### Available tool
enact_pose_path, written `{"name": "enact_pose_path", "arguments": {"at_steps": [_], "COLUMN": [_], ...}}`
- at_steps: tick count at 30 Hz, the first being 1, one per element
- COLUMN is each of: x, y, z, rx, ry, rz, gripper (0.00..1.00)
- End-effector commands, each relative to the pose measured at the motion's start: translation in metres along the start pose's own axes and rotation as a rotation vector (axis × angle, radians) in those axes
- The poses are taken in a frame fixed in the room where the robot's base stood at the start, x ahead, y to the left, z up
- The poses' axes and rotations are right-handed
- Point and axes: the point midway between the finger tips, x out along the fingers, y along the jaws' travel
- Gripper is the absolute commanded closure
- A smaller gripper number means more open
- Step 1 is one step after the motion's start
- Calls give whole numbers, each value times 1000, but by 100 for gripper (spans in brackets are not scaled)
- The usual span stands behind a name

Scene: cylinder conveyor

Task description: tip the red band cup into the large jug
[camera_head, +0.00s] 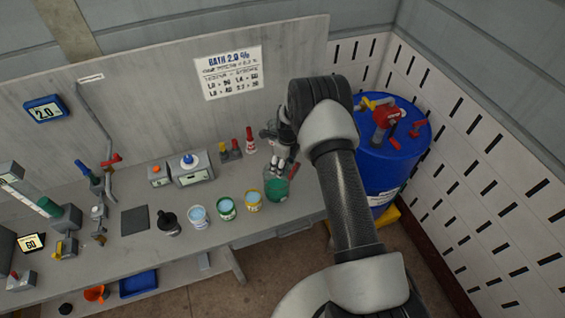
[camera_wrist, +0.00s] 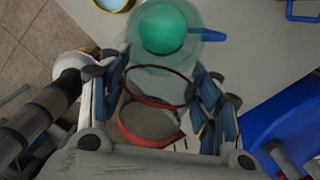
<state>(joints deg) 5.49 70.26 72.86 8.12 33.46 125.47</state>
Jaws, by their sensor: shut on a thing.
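The large jug (camera_head: 276,189) stands near the right end of the bench with green liquid in it. My gripper (camera_head: 284,153) is just above the jug. In the wrist view my gripper (camera_wrist: 165,108) is shut on the clear red band cup (camera_wrist: 150,136), whose red rings show between the fingers. The cup looks tilted, its clear wall overlapping the jug's near side in view. I cannot tell whether liquid is in the cup or whether it touches the jug.
A yellow-banded cup (camera_head: 253,202), a green-banded cup (camera_head: 227,210) and a blue-white cup (camera_head: 199,216) stand in a row left of the jug. A black container (camera_head: 168,223) is farther left. A blue drum (camera_head: 395,150) stands right of the bench, beside my arm.

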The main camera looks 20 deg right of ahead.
Motion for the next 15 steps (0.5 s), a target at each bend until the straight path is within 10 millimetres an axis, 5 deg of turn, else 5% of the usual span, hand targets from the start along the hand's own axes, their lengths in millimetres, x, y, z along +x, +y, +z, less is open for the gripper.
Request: {"name": "enact_pose_path", "arguments": {"at_steps": [15], "x": [6], "y": [-2], "z": [-13], "rx": [5], "ry": [-232], "rz": [-3], "gripper": [85]}}
